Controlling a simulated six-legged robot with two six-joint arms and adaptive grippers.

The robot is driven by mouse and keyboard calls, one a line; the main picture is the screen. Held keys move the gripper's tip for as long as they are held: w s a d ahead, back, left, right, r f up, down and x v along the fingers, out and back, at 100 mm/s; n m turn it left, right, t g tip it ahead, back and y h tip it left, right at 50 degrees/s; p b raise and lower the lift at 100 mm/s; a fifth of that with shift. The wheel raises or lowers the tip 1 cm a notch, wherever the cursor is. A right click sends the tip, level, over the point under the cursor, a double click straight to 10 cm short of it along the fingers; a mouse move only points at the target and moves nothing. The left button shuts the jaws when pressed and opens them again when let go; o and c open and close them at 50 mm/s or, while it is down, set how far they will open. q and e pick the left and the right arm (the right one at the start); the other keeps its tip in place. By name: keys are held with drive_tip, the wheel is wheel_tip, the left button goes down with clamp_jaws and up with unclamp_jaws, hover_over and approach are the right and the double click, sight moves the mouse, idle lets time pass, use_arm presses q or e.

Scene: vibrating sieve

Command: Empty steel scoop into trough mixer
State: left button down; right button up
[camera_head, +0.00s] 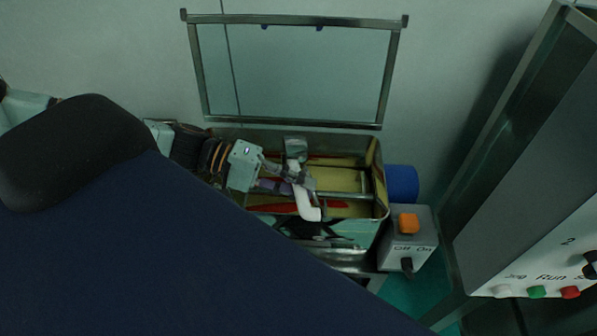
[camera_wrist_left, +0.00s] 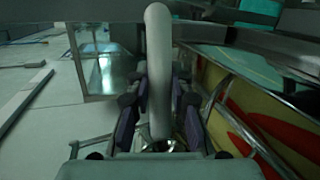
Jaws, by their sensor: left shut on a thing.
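The trough mixer (camera_head: 377,185) is an open metal box with a yellowish inside and red mixing parts. My left gripper (camera_head: 299,181) is over the trough opening, shut on the white handle (camera_head: 307,205) of the steel scoop. The scoop's metal bowl (camera_head: 296,148) shows at the trough's back side; I cannot tell whether anything is in it. In the left wrist view, the white handle (camera_wrist_left: 158,60) stands between the fingers of my left gripper (camera_wrist_left: 158,112), and the trough's yellow and red inside (camera_wrist_left: 270,125) lies to the right. My right gripper is not in view.
A framed clear lid (camera_head: 295,70) stands raised behind the trough. A blue cylinder (camera_head: 401,184) and a grey switch box (camera_head: 408,246) with an orange button sit at its right. A tall cabinet (camera_head: 540,200) with buttons stands farther right. My own dark body covers the lower left.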

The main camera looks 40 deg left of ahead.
use_arm(q)
drive_tip(key=shift+s+r+g+y, duration=0.15)
drive_tip(key=shift+r+g+y, duration=0.1)
drive_tip(key=shift+g+y, duration=0.05)
drive_tip(key=shift+d+r+p, duration=0.1)
drive_tip(key=shift+d+p, duration=0.05)
drive_tip(key=shift+p, duration=0.2)
drive_tip(key=shift+w+d+r+n+g+y, duration=0.15)
drive_tip(key=shift+w+d+n+g+y, duration=0.25)
drive_tip(key=shift+y, duration=0.3)
drive_tip(key=shift+w+a, duration=0.1)
drive_tip(key=shift+w, duration=0.05)
drive_tip(key=shift+g+y+p, duration=0.3)
drive_tip(key=shift+g+y, duration=0.2)
drive_tip(key=shift+y, duration=0.1)
drive_tip(key=shift+r+g+y, duration=0.15)
drive_tip(key=shift+g+y, duration=0.25)
drive_tip(key=shift+w+d+r+n+g+y+p, duration=0.1)
drive_tip(key=shift+r+n+g+y+p, duration=0.15)
drive_tip(key=shift+n+g+y+p, duration=0.7)
drive_tip(key=shift+w+d+r+g+y+p, duration=0.15)
drive_tip(key=shift+r+g+y+p, duration=0.25)
drive_tip(key=shift+g+y, duration=1.15)
drive_tip(key=shift+w+d+r+n+g+y+p, duration=0.15)
drive_tip(key=shift+n+g+y+p, duration=0.3)
drive_tip(key=shift+g+y+p, duration=0.6)
